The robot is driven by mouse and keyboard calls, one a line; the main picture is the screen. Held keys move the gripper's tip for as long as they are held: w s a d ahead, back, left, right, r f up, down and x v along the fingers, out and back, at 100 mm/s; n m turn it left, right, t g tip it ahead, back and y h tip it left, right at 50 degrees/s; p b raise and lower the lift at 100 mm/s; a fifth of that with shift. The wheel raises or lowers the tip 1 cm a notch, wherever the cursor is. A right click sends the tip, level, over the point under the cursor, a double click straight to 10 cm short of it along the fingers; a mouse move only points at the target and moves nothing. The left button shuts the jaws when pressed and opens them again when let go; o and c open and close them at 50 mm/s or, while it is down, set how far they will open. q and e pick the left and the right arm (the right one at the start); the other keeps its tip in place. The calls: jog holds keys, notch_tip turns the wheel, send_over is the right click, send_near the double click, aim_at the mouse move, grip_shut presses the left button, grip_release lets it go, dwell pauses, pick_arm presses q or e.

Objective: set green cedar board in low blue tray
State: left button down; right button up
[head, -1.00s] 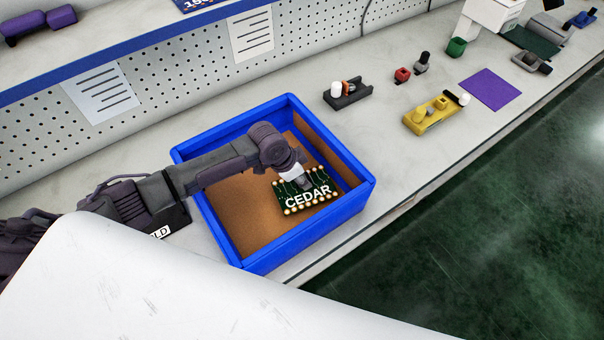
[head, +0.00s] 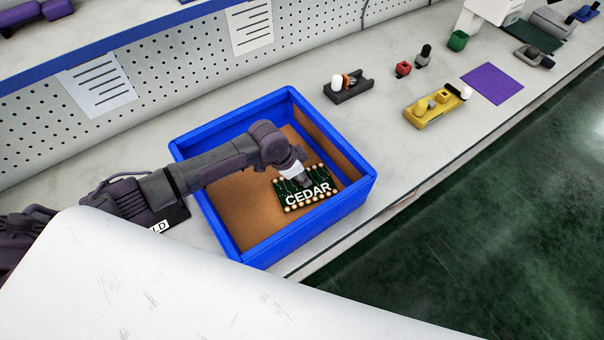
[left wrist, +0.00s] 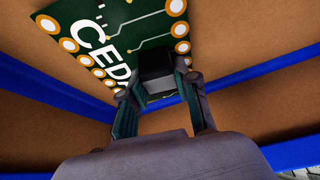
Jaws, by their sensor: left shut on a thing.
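The green board marked CEDAR (head: 308,198) is inside the low blue tray (head: 318,222), over its brown floor in the right part. In the left wrist view the board (left wrist: 115,35) fills the upper middle, its far part hidden by my gripper. My left gripper (head: 302,182) reaches into the tray from the left. It is shut on a dark block on the board (left wrist: 156,70). I cannot tell whether the board touches the tray floor. My right gripper is not in view.
A black fixture (head: 347,88), a yellow fixture (head: 433,108), a small red part (head: 403,68) and a purple mat (head: 491,83) lie on the bench to the right. A perforated panel (head: 180,75) stands behind. The bench's front edge runs close to the tray.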

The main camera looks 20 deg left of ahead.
pick_arm(q)
jog(key=shift+f, duration=0.3)
jog(key=c, duration=0.8)
grip_release()
jog(key=v, duration=1.2)
